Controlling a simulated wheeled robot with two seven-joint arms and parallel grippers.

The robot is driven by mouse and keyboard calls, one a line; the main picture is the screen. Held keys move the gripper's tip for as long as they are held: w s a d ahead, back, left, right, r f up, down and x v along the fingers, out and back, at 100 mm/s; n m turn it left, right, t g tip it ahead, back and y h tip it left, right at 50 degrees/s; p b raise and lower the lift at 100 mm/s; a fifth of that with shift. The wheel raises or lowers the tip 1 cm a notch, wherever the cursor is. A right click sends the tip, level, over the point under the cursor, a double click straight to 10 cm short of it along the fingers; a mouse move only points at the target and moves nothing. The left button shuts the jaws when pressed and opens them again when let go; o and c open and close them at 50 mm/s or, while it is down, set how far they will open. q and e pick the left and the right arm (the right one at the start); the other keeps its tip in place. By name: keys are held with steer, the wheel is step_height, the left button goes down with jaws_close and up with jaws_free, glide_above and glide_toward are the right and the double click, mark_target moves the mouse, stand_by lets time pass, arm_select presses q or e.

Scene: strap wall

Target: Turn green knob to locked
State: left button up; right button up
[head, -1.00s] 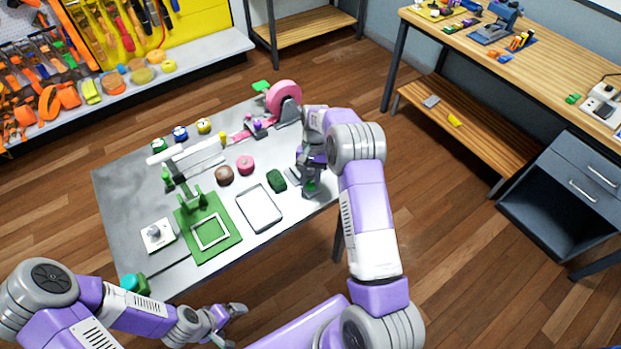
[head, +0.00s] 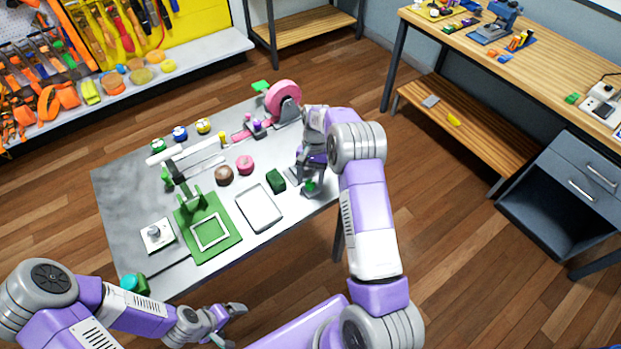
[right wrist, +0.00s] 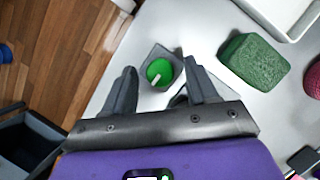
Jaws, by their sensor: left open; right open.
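The green knob (right wrist: 159,72) sits on a grey block at the table edge in the right wrist view, with a pale pointer mark on its face toward the lower left. It also shows small in the head view (head: 309,186), partly covered by my right gripper. My right gripper (right wrist: 158,80) is open, with one finger on each side of the knob; I cannot tell whether they touch it. My left gripper (head: 236,325) is open and empty, low in the head view in front of the table. Any lock marking is too small to read.
A dark green block (head: 276,181) and a grey tray (head: 259,208) lie left of the knob. A green fixture plate (head: 228,238) and a pink reel (head: 283,96) are also on the grey table (head: 120,195).

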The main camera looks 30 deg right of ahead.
steer(key=v, duration=0.7)
steer(key=shift+r, duration=0.25)
steer(key=shift+w+d, duration=0.1)
